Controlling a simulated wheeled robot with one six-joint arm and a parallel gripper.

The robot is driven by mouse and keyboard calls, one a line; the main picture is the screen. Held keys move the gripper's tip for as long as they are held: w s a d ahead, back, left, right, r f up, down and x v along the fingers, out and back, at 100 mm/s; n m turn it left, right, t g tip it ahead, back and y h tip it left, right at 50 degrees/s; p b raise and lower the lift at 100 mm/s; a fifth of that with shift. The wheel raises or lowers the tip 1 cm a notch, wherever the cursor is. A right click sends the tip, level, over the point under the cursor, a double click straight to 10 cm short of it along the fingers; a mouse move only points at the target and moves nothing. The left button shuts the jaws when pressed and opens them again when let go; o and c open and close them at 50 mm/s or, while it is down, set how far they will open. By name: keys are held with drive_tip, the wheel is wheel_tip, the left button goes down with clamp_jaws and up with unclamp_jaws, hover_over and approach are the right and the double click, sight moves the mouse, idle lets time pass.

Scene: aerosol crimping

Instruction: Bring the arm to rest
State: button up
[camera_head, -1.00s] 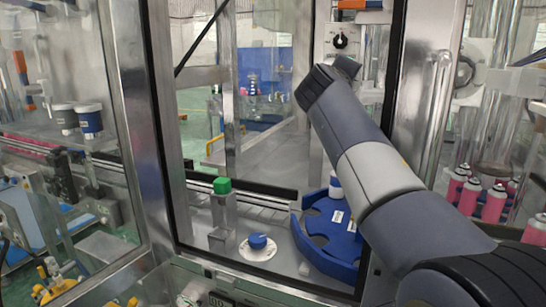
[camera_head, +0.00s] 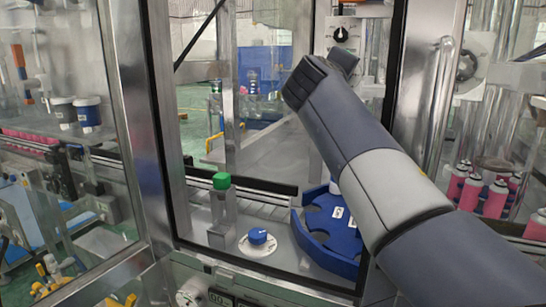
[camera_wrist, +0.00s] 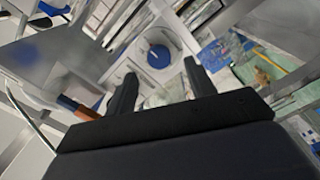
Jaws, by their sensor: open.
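My gripper (camera_wrist: 160,84) shows in the wrist view with its two dark fingers apart and nothing between them. Behind the gap, some distance off, is a blue round knob (camera_wrist: 158,57) on a white round base. In the head view my grey and dark arm reaches from the lower right up to the top middle, in front of the machine. The fingers cannot be made out there.
In the head view a blue star wheel (camera_head: 316,226), a blue knob (camera_head: 257,237) and a green-capped post (camera_head: 221,181) are behind the arm or to its left. Pink cans (camera_head: 470,192) stand at right. A metal door frame (camera_head: 160,150) stands at left.

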drive_tip(key=shift+w+d+r+n+p, duration=0.1)
drive_tip(key=shift+w+d+n+p, duration=0.35)
drive_tip(key=shift+n+p, duration=2.45)
drive_tip(key=shift+w+n+p, duration=0.7)
drive_tip(key=shift+n+p, duration=1.75)
drive_tip(key=shift+n, duration=0.7)
drive_tip(key=shift+w+d+r+n+p, duration=0.1)
drive_tip(key=shift+w+d+n+p, duration=0.35)
drive_tip(key=shift+n+p, duration=2.45)
drive_tip(key=shift+w+a, duration=0.15)
